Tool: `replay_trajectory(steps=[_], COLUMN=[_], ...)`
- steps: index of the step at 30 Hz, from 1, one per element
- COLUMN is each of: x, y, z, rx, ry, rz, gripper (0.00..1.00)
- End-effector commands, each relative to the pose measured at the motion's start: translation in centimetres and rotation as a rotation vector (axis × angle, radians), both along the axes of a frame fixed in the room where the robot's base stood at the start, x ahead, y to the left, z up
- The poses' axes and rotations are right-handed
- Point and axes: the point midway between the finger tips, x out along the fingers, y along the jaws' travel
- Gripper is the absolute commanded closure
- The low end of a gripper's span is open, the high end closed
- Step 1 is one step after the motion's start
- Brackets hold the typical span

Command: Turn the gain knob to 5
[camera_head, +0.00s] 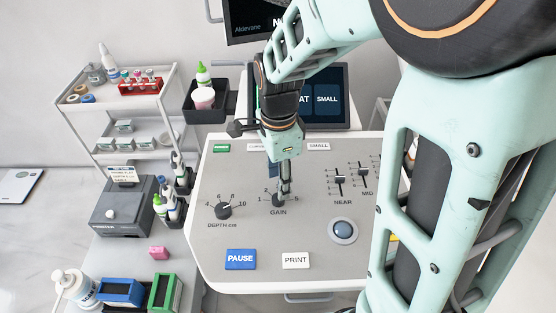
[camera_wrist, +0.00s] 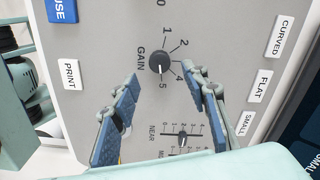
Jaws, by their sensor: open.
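The black gain knob (camera_wrist: 160,62) sits on the grey console panel (camera_head: 212,255), inside a printed scale. In the wrist view its white mark points toward the 5. The 1, 2 and 4 also show; the 3 is not readable there. My gripper (camera_wrist: 160,71) is open, with one blue-padded finger on either side of the knob and a gap to each. In the head view my gripper (camera_head: 284,188) points down at the gain knob (camera_head: 278,201) and partly covers it and its scale. I cannot tell whether the fingertips are level with the knob or above it.
The depth knob (camera_head: 223,211) is to the left. Sliders (camera_head: 340,181), a trackball (camera_head: 343,231), and the PAUSE (camera_head: 240,259) and PRINT (camera_head: 295,260) buttons are nearby. A screen (camera_head: 326,104) stands behind. A cart with small supplies (camera_head: 125,125) is at left.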

Motion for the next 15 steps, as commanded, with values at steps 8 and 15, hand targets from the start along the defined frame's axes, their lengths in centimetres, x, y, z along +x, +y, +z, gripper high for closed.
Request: replay_trajectory(steps=[8, 15], x=[0.1, 0.0], y=[0.0, 0.0], z=[5.0, 6.1], rx=[0.002, 0.000], ry=[-0.003, 0.000], rz=[0.000, 0.000], gripper=[0.58, 0.58])
